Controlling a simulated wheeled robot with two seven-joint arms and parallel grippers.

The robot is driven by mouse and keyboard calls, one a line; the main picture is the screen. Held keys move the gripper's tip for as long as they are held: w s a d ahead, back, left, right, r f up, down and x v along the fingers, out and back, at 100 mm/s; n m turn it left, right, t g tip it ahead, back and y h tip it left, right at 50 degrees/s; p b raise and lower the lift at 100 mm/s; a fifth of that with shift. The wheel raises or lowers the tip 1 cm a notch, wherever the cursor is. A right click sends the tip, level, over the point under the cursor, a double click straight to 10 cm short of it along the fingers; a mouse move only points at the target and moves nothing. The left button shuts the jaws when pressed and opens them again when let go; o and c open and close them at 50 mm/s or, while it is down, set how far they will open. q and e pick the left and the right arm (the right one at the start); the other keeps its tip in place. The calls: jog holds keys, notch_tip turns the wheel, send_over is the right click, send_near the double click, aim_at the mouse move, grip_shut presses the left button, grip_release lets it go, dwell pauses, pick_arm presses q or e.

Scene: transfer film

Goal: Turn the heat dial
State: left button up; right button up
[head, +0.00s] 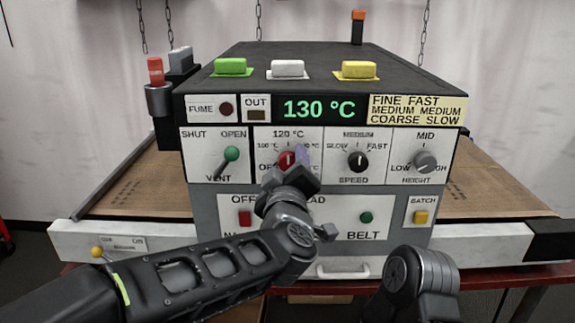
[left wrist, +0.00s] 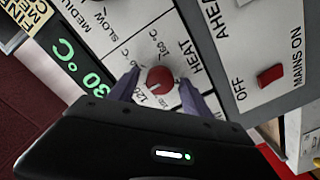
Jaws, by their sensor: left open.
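The heat dial is a small red knob (head: 287,160) on the white front panel, with temperature marks around it. In the left wrist view the red dial (left wrist: 160,80) sits between the two pale purple fingers of my left gripper (left wrist: 159,76). The fingers are open, one on each side of the dial; I cannot tell whether they touch it. In the head view my left gripper (head: 290,168) is at the panel and partly hides the dial and its labels. The green display (head: 318,109) reads 130 °C. My right gripper is out of view.
A green vent lever (head: 231,154) is left of the dial; a black speed knob (head: 358,161) and a grey height knob (head: 425,161) are right.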

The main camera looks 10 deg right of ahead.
pick_arm(q)
jog(key=shift+s, duration=0.15)
jog(key=v, duration=0.7)
jog(key=shift+s+b, duration=0.25)
jog(key=shift+b, duration=0.15)
jog(key=shift+a, duration=0.1)
